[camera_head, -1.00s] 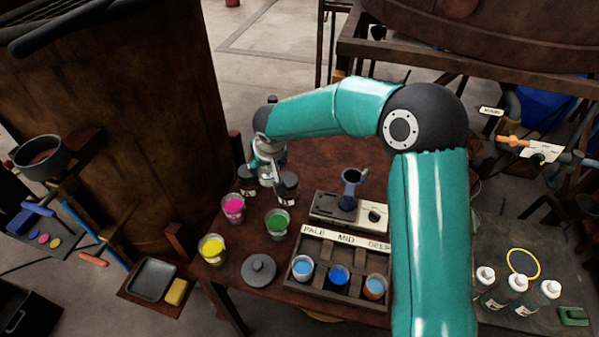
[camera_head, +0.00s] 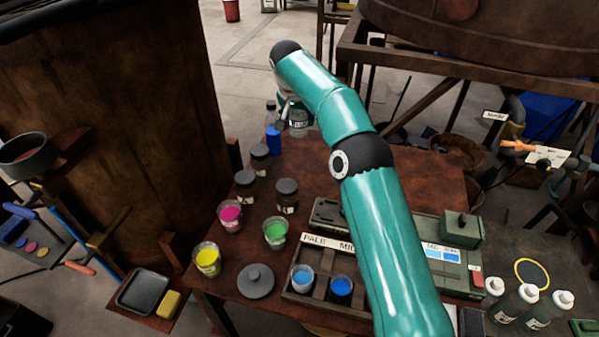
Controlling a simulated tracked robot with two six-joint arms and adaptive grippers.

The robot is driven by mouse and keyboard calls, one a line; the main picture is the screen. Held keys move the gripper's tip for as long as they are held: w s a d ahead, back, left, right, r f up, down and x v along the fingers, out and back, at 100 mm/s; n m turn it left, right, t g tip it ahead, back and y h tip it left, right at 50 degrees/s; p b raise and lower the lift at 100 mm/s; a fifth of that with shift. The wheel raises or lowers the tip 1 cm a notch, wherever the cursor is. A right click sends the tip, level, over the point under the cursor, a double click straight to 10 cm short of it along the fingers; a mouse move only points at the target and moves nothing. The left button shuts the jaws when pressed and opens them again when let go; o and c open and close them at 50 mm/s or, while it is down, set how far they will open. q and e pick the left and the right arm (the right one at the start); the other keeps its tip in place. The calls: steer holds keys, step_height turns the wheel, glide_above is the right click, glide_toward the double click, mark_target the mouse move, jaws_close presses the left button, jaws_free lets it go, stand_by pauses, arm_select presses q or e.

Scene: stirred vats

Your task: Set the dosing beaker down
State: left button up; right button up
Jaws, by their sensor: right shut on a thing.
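My right arm comes in from the lower right and reaches to the far left edge of the table. My right gripper (camera_head: 288,103) is mostly hidden behind its own wrist and points down. It is shut on a small clear vessel (camera_head: 298,125), which looks like the dosing beaker, at the table's far edge. I cannot tell whether the vessel touches the table. A bottle with a blue lower part (camera_head: 273,141) stands just left of it. My left gripper is not in view.
Dark lidded jars (camera_head: 246,184) and cups of pink (camera_head: 230,215), green (camera_head: 276,233) and yellow (camera_head: 207,259) stand nearer. A wooden rack (camera_head: 320,287) holds blue cups. The tabletop (camera_head: 318,170) right of the vessel is clear.

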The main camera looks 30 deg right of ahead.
steer(key=shift+f+p, duration=0.35)
steer(key=shift+f, duration=8.6)
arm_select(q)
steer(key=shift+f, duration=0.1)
arm_select(e)
steer(key=shift+f, duration=0.15)
steer(key=o, duration=1.2)
